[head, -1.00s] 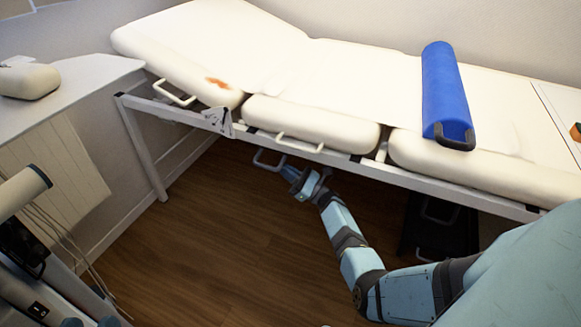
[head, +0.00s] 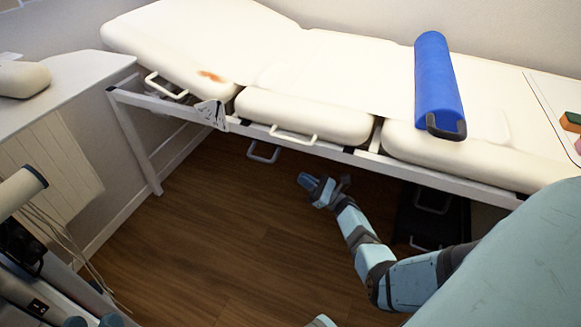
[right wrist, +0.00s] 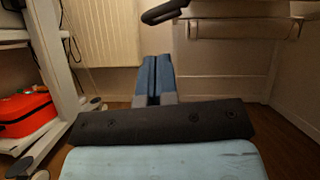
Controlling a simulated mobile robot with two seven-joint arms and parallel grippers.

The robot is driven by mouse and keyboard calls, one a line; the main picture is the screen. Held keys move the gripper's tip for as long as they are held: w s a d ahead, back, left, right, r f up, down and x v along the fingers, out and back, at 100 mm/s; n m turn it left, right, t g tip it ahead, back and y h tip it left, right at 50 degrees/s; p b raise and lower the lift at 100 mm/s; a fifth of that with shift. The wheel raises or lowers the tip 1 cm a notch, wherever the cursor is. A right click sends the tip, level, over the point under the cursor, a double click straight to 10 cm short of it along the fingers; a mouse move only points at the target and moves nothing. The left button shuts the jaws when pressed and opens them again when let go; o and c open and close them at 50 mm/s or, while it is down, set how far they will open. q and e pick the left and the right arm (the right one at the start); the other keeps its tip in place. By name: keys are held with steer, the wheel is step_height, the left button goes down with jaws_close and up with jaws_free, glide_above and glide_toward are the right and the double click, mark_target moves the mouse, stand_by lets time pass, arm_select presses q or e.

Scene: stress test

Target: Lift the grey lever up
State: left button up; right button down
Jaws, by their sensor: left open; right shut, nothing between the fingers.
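A grey lever (head: 263,152), a bent bar loop, hangs under the frame of the cream examination couch (head: 300,118). In the right wrist view a dark grey bar end (right wrist: 165,12), apparently this lever, shows at the top, beyond my fingers. My right gripper (head: 307,181) is shut and empty, below and right of the lever, apart from it. It also shows in the right wrist view (right wrist: 155,80), fingers together. My left gripper (head: 92,321) seems to show only as two separate blue fingertips at the bottom left edge; the rest is out of frame.
White handles (head: 293,135) line the couch side above the lever. A blue roll (head: 436,85) lies on the couch. A black step-like object (head: 432,215) stands under the couch at right. A cart (head: 35,270) stands at left. The wooden floor (head: 210,240) between is clear.

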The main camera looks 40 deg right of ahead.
steer(key=v, duration=0.5)
steer(key=shift+a, duration=0.1)
stand_by(0.3)
